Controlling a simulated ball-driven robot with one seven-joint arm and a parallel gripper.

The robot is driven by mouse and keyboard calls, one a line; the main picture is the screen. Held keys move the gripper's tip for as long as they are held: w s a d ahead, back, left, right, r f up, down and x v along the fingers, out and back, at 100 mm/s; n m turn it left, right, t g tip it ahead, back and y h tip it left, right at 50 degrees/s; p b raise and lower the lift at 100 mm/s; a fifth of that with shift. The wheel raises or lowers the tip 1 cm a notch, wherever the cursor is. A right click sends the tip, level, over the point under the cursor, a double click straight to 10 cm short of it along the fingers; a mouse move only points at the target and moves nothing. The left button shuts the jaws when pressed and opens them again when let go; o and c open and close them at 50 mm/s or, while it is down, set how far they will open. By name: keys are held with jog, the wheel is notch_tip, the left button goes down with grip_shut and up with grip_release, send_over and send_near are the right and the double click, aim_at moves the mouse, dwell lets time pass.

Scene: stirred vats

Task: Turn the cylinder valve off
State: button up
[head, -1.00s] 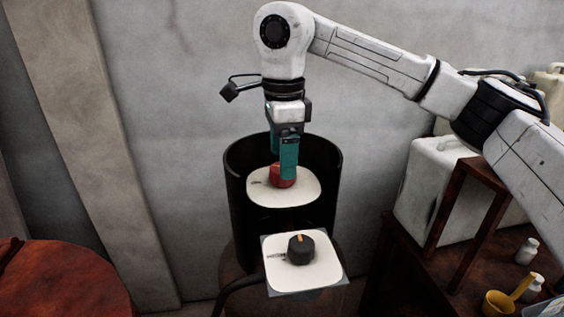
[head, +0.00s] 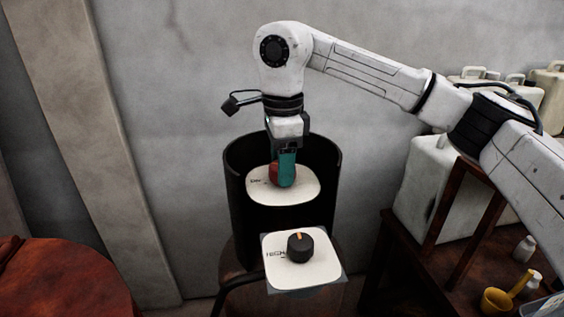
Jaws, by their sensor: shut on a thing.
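The cylinder valve is a red knob (head: 274,173) on a white rounded plate (head: 300,189) inside a black open-fronted shroud (head: 238,205). My gripper (head: 285,180), with teal fingers, points straight down and is shut on the red knob. The fingers hide much of the knob. Dark lettering shows on the plate left of the knob, partly covered and too small to read fully.
In front and below, a black knob (head: 299,247) with an orange mark sits on a white plate (head: 318,270) lettered "HIGH". A rusty round surface (head: 65,280) is at lower left. White canisters (head: 425,190), a brown stand (head: 470,185) and a yellow scoop (head: 497,300) are at right.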

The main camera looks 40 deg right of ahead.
jog(key=shift+c, duration=1.4)
jog(key=shift+m, duration=0.3)
jog(key=m+b, duration=0.2)
jog(key=m, duration=0.3)
jog(key=m+b, duration=0.1)
jog(key=m, duration=0.5)
jog(key=shift+w, duration=0.1)
jog(key=o, duration=1)
jog(key=shift+o, duration=0.2)
